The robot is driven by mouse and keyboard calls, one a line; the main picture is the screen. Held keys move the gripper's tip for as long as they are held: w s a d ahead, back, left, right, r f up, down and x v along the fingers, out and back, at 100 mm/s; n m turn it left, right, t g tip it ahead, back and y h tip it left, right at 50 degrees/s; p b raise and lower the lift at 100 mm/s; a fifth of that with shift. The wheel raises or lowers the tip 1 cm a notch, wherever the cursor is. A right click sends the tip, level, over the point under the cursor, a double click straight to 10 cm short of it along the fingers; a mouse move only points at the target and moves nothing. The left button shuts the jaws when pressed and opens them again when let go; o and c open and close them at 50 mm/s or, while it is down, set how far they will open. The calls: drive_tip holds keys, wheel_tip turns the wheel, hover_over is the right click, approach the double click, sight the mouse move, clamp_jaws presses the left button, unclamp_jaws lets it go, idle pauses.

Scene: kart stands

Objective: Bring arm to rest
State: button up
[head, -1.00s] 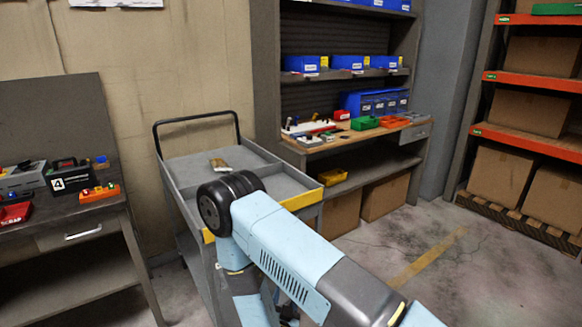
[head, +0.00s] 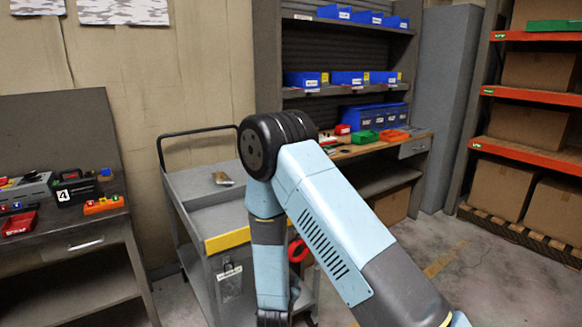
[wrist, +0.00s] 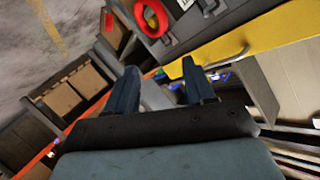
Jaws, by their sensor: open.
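My arm is folded in the head view, with its dark elbow joint raised in front of the grey cart (head: 205,187) and the forearm hanging down beside the cart's front. My gripper is not clearly seen there, since the arm's end runs to the lower edge of the picture. In the wrist view my gripper (wrist: 161,84) shows two dark fingers set apart with nothing held between them. A yellow edge (wrist: 275,33) and a red ring (wrist: 151,18) lie beyond the fingers. A small packet (head: 222,179) lies on the cart's top.
A workbench (head: 70,237) with toolboxes and orange and red trays stands at left. A bench with blue bins (head: 372,108) is behind the cart. An orange rack with boxes (head: 530,118) stands at right. Some floor (head: 455,250) shows clear at right.

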drive_tip(key=s+d+r+n+g+y, duration=0.1)
drive_tip(key=d+r+g, duration=0.15)
drive_tip(key=r, duration=0.65)
drive_tip(key=d+r+n+g+y, duration=0.1)
drive_tip(key=d+r+y, duration=0.15)
drive_tip(key=r, duration=0.75)
drive_tip(key=s+d+r+n+g+y, duration=0.1)
drive_tip(key=d+r, duration=0.3)
drive_tip(key=r, duration=0.5)
drive_tip(key=s+d+r+n+g+h, duration=0.1)
drive_tip(key=s+d+r, duration=0.3)
drive_tip(key=s, duration=0.5)
drive_tip(key=s+d+r+n+g, duration=0.2)
drive_tip(key=s+d+r, duration=0.2)
drive_tip(key=s, duration=0.5)
drive_tip(key=s+d+r+n+g+h, duration=0.1)
drive_tip(key=s+d+r, duration=0.3)
drive_tip(key=s+d, duration=0.4)
drive_tip(key=shift+s+r+n+h, duration=0.3)
drive_tip(key=shift+s+r+h, duration=0.1)
drive_tip(key=shift+s, duration=0.7)
